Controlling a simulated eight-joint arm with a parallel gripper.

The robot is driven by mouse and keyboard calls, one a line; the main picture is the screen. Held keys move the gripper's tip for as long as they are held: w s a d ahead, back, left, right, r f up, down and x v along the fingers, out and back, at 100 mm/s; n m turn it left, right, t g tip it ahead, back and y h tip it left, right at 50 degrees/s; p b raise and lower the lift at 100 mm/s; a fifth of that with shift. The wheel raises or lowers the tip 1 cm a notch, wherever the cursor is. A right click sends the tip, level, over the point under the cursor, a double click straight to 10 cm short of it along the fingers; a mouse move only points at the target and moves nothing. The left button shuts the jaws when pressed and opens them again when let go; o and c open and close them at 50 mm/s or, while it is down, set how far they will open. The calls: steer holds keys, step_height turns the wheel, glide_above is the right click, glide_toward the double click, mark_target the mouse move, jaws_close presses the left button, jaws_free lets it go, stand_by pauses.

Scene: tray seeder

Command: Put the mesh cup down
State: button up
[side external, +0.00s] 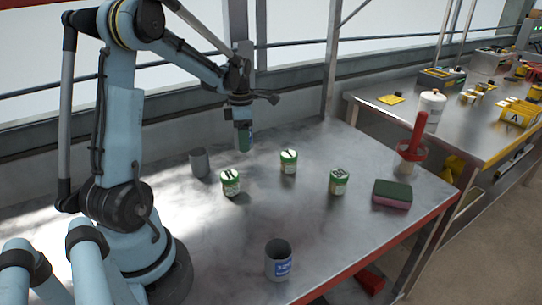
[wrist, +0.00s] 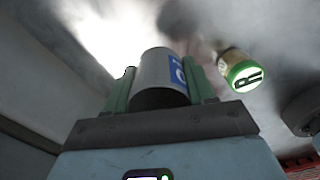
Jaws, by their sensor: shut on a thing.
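My gripper (side external: 244,138) points down above the back of the metal table and is shut on a grey cup. In the wrist view the cup (wrist: 154,72) sits between the two green fingers (wrist: 160,90), with a blue label on its right side. The side view shows it only as a small patch at the fingers, mostly hidden. It hangs clear of the tabletop. I cannot make out any mesh on it. Another grey cup (side external: 200,163) stands on the table left of my gripper, and a grey cup with a blue label (side external: 279,262) stands near the front.
Green-lidded jars (side external: 231,183), (side external: 288,162) and (side external: 339,182) stand below and right of my gripper. A jar marked R (wrist: 240,72) shows in the wrist view. A sponge (side external: 392,195) and a red-handled tool (side external: 416,135) are at the right.

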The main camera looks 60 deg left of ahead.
mark_target(239, 160)
steer(key=a, duration=0.1)
steer(key=a+f, duration=0.2)
steer(key=shift+s, duration=0.25)
steer(key=shift+f, duration=1.95)
steer(key=shift+f, duration=0.1)
steer(key=o, duration=1)
steer(key=shift+o, duration=0.2)
